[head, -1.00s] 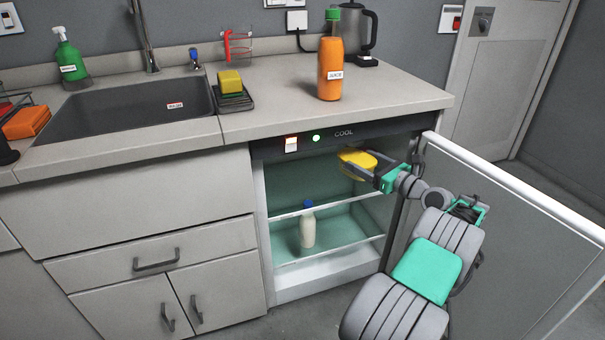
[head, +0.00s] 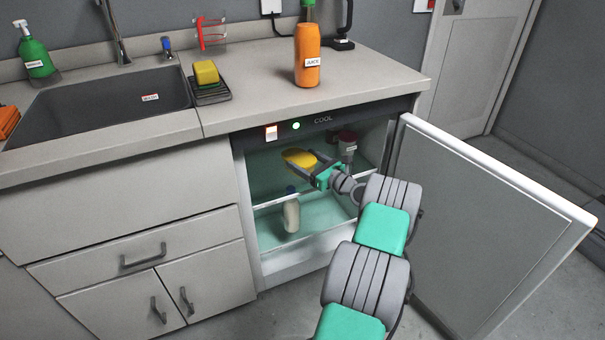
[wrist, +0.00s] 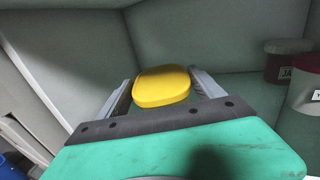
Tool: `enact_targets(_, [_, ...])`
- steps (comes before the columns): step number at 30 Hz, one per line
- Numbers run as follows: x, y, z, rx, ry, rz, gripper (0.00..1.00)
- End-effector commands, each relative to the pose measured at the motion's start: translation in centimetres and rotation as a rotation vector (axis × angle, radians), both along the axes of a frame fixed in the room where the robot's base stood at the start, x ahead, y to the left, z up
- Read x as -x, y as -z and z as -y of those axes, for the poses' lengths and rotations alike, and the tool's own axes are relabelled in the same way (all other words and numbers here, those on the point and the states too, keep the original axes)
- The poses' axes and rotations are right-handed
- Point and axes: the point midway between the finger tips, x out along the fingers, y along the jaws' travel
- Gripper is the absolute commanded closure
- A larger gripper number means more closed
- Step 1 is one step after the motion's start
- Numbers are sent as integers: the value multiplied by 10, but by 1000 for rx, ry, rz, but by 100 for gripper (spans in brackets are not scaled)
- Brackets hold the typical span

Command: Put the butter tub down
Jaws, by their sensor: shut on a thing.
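The butter tub is a yellow, rounded tub (head: 299,157) inside the open fridge, at the height of the upper shelf. In the wrist view the yellow tub (wrist: 161,86) sits between the two grey fingers. My gripper (head: 304,162) is shut on it and reaches into the fridge from the right. The tub looks level. I cannot tell whether its underside touches the shelf (head: 272,203).
A jar with a dark red lid (head: 347,138) stands right of my gripper; it and another red-lidded container (wrist: 306,85) show in the wrist view. The open fridge door (head: 490,215) is at right, near my arm.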

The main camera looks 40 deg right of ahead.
Motion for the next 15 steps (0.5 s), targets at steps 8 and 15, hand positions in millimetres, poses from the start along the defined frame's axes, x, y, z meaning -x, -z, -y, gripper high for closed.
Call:
enact_targets(8, [-11,48,-7,-1,1,1,78])
enact_targets(15, [-11,46,-7,0,0,1,78])
